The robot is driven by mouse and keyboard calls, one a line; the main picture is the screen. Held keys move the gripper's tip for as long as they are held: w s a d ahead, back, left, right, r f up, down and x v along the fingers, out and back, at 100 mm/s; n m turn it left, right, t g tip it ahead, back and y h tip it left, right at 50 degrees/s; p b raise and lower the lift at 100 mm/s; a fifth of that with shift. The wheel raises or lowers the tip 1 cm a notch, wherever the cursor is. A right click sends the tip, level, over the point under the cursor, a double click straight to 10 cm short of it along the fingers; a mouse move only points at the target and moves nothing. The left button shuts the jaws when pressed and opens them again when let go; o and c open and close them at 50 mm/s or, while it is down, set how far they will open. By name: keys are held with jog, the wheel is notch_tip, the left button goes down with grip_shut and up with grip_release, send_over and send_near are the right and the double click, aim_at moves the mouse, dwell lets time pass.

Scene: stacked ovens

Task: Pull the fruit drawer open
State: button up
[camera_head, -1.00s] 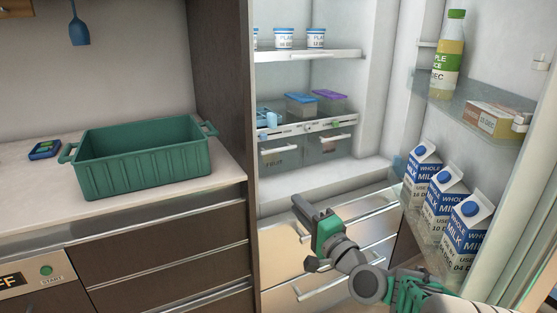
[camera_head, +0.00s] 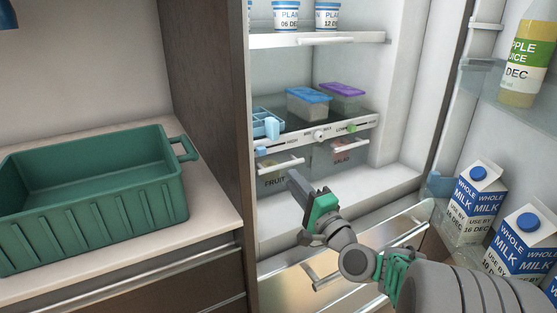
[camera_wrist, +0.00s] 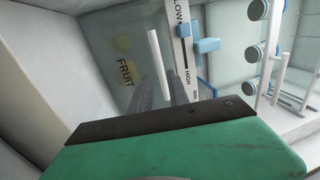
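The fruit drawer (camera_head: 268,186) is a clear bin at the lower left inside the open fridge, shut and level with the salad drawer (camera_head: 352,150). Its white bar handle (camera_head: 277,168) runs along its upper front. My gripper (camera_head: 293,176) points at the drawer front, close to the handle's right end. In the wrist view the FRUIT label (camera_wrist: 125,73) shows on the drawer, and the handle (camera_wrist: 157,62) appears between my two grey fingers (camera_wrist: 163,90). The fingers look apart, with nothing clearly gripped; whether they touch the handle I cannot tell.
A slider panel (camera_head: 318,137) and a shelf with lidded boxes (camera_head: 310,97) lie above the drawers. The fridge door with milk cartons (camera_head: 477,200) stands open at right. A metal lower drawer (camera_head: 350,265) is below my arm. A green crate (camera_head: 100,215) sits on the left counter.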

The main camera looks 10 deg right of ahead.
aim_at(282, 167)
jog(key=x, duration=0.7)
jog(key=shift+r, duration=0.1)
grip_shut()
dwell(1.1)
